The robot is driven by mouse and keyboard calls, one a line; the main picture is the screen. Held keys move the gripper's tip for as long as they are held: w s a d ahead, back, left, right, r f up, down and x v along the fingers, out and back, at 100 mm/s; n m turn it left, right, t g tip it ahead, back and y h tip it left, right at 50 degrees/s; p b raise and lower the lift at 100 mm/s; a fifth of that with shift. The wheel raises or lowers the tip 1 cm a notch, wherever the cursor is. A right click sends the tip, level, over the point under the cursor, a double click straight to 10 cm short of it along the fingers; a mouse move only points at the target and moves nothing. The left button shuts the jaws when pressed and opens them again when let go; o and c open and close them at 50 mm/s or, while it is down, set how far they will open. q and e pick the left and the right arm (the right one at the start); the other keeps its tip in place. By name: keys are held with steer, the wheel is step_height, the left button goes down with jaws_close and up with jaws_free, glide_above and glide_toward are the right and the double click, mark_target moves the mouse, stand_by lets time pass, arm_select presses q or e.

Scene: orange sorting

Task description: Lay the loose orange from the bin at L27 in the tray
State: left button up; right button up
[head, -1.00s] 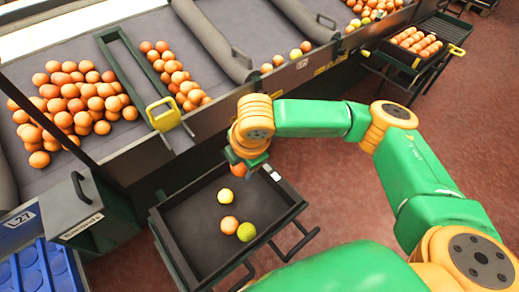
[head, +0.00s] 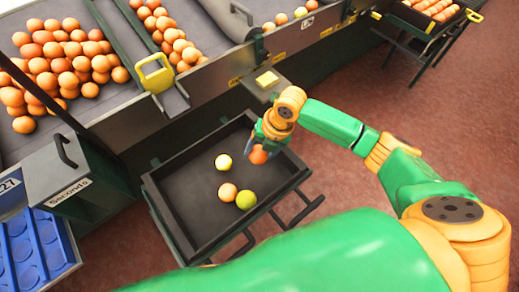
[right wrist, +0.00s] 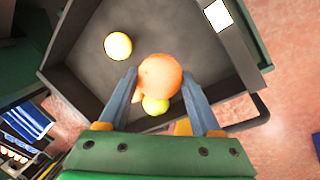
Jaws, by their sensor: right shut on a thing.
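My right gripper (head: 266,142) is shut on an orange (head: 258,154). In the right wrist view the same orange (right wrist: 160,76) sits between the two fingertips (right wrist: 158,84). It is over the right part of a dark open bin (head: 165,183); its height above the floor of the bin is hard to tell. In the bin lie a pale yellow fruit (head: 223,161), an orange fruit (head: 227,191) and a yellow-green fruit (head: 246,200). A blue tray with round pockets (head: 62,252) shows at the lower left, below the partly cut-off "27" sign (head: 9,185). My left gripper is out of view.
A grey box marked "Seconds" (head: 85,170) stands between the blue tray and the bin. The conveyor (head: 200,80) with many oranges runs behind, with a yellow-handled divider (head: 155,75). A dark handle rail (head: 300,212) juts from the bin's right side. Red floor is open at right.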

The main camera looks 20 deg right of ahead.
step_height(320, 180, down, 7)
steer(key=b, duration=0.5)
steer(key=shift+f, duration=0.4)
steer(key=shift+w+r, duration=0.1)
steer(key=shift+f+b, duration=0.45)
steer(key=shift+f, duration=0.15)
stand_by(0.6)
steer(key=o, duration=1.5)
